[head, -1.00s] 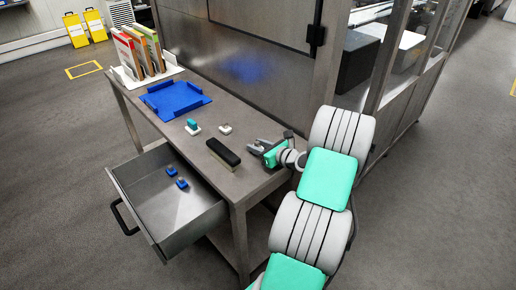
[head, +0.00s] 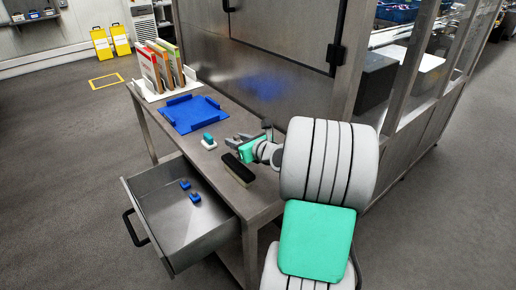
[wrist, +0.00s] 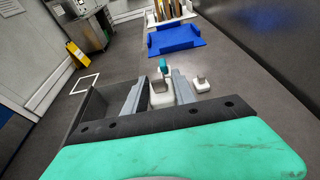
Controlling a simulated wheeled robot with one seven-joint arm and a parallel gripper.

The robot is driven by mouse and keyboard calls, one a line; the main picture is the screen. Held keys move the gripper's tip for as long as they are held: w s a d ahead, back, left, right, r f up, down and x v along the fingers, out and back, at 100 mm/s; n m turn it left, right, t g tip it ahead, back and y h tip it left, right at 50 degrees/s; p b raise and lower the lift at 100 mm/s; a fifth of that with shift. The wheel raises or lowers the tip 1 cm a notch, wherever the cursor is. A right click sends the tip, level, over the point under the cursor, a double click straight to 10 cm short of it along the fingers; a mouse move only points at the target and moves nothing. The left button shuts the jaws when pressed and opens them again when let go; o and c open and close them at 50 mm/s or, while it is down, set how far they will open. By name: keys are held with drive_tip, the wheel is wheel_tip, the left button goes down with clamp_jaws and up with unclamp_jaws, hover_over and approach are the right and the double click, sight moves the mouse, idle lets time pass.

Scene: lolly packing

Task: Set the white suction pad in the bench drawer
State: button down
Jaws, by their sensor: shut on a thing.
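My gripper (wrist: 160,88) is over the bench top, shut on the white suction pad (wrist: 160,98), which shows between the fingers in the wrist view. In the head view, my gripper (head: 232,140) hides the pad. The bench drawer (head: 204,244) is pulled open at the lower left of the head view, to the left of and below my gripper. Two small blue pieces (head: 194,197) lie inside it, and much of its floor is bare.
A teal-topped white piece (head: 208,142) stands just beyond my fingertips. Another whitish pad (wrist: 201,84) stands right of the fingers in the wrist view. A black block (head: 239,169), a blue tray (head: 193,114) and upright folders (head: 165,66) are on the bench (head: 262,192).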

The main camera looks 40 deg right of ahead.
drive_tip(key=shift+w+a+r, duration=0.3)
drive_tip(key=shift+a+r, duration=0.1)
drive_tip(key=shift+a, duration=0.35)
drive_tip(key=shift+w+d+r, duration=0.1)
drive_tip(key=shift+d+r, duration=0.1)
drive_tip(key=shift+r, duration=0.1)
drive_tip(key=s+a+f, duration=0.1)
drive_tip(key=a+f, duration=0.1)
drive_tip(key=s+a+f, duration=0.1)
drive_tip(key=a+f, duration=0.1)
drive_tip(key=a, duration=0.1)
drive_tip(key=s+a+f, duration=0.2)
drive_tip(key=a, duration=0.1)
drive_tip(key=shift+s+f, duration=0.1)
drive_tip(key=shift+f, duration=0.1)
drive_tip(key=s+a+r+n+y, duration=0.1)
drive_tip(key=a+n+y, duration=0.2)
drive_tip(key=a, duration=1.2)
drive_tip(key=shift+s+a+r+g+y, duration=0.2)
drive_tip(key=shift+r+g+y, duration=0.1)
